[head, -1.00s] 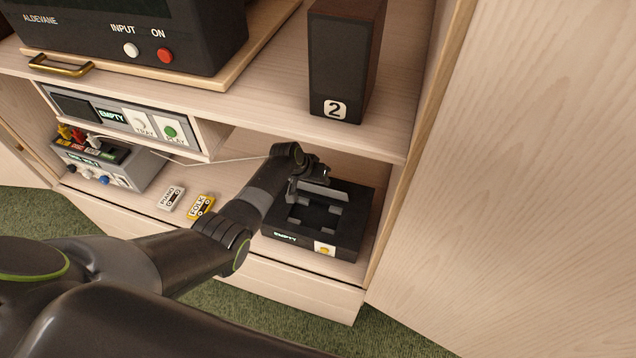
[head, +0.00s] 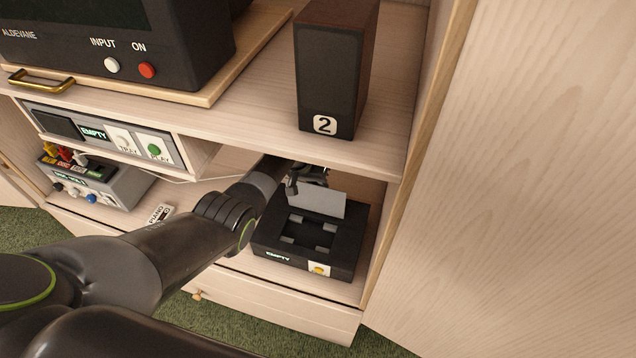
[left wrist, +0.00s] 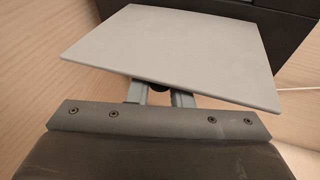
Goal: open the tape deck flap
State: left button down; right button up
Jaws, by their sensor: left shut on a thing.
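The tape deck (head: 309,243) is a black box on the lower shelf, with a lit EMPTY label and a yellow button on its front. Its grey flap (head: 318,203) stands raised at the deck's back edge, and the well in the top is exposed and empty. My left gripper (head: 306,178) is behind the flap, shut on it, its fingers partly hidden. In the left wrist view the flap (left wrist: 185,45) is a wide pale grey plate across the fingers (left wrist: 160,92). My right gripper is not in view.
The upper shelf (head: 250,120) hangs close above my left gripper, with a dark speaker marked 2 (head: 328,75) on it. The cabinet's side panel (head: 395,210) is right of the deck. A PIANO cassette (head: 160,214) and a grey input box (head: 95,185) lie left.

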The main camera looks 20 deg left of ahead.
pick_arm(q)
jog(key=shift+w, duration=0.1)
jog(key=c, duration=1.3)
grip_release()
jog(key=shift+f, duration=0.1)
jog(key=p+v, duration=0.2)
jog(key=v, duration=0.8)
jog(key=shift+a+r, duration=0.15)
jog(key=shift+r, duration=0.25)
jog(key=shift+s+a+r+p, duration=0.2)
jog(key=shift+s+r+p, duration=0.1)
jog(key=shift+r, duration=0.25)
